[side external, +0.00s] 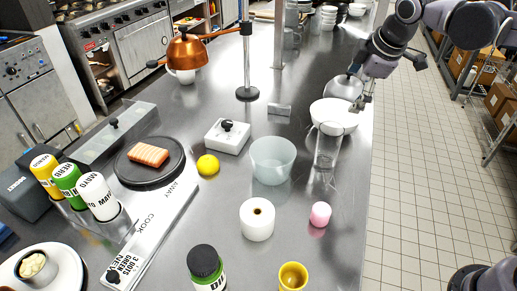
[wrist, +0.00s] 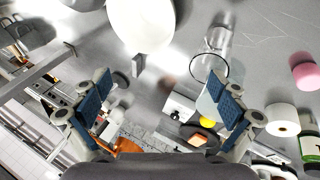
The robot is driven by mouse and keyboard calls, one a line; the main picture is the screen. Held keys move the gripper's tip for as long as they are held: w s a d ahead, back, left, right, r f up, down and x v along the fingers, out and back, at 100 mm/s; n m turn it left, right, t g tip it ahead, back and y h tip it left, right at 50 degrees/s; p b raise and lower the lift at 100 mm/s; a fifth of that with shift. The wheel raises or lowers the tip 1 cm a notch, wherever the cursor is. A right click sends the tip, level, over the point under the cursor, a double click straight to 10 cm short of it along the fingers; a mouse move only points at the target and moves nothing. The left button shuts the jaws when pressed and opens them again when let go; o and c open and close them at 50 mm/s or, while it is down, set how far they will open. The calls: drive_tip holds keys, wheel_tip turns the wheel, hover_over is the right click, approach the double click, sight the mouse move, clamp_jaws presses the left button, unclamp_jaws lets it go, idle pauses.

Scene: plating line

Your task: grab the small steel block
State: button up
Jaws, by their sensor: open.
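The small steel block (side external: 279,109) stands on the steel counter, between the white box with a black knob and the white bowl. A small grey block that looks like it shows in the wrist view (wrist: 138,65), ahead of the fingers and left of centre. My gripper (side external: 364,97) is at the counter's right side, by the white bowl, well to the right of the block. In the wrist view its two blue-padded fingers (wrist: 160,82) are spread wide apart with nothing held between them.
The white bowl (side external: 346,112) and a clear glass (side external: 327,150) stand near my gripper. A stand with a round black base (side external: 247,94) is left of the block, and the white box (side external: 227,138) is in front of it. Counter around the block is bare.

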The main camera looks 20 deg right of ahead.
drive_tip(key=w+a+n+g+h, duration=0.1)
drive_tip(key=w+a+n, duration=0.3)
drive_tip(key=w+n, duration=0.6)
drive_tip(key=n+h, duration=0.1)
drive_tip(key=n, duration=0.5)
approach(279, 105)
drive_tip(key=shift+g, duration=0.5)
drive_tip(key=shift+w+x, duration=0.15)
drive_tip(key=shift+x, duration=2.15)
drive_tip(key=shift+w+x, duration=0.1)
drive_tip(key=shift+x, duration=2.2)
drive_tip(key=shift+r, duration=0.1)
drive_tip(key=c, duration=1.6)
